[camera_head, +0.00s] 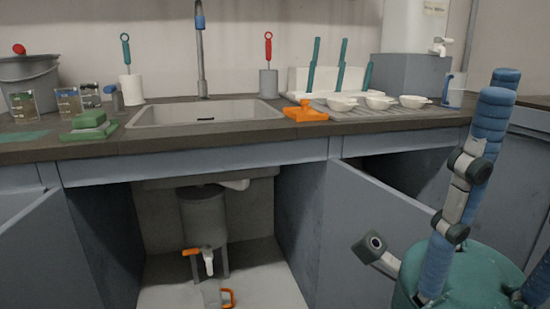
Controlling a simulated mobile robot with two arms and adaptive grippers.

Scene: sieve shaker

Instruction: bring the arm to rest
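A blue, jointed, arm-like column (437,262) with grey joints rises at the right, in front of the counter. It leans right towards its rounded blue top, and no fingers show on it. A rounded teal body (475,275) is at its foot, cut by the bottom edge. A grey cylindrical end with a dark round opening (375,242) sticks out to the left of it.
A dark counter (95,147) holds a sink (205,112), an orange block (304,113), white cups (342,104) and a green sponge-like block (89,121). Cabinet doors (365,235) stand open below.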

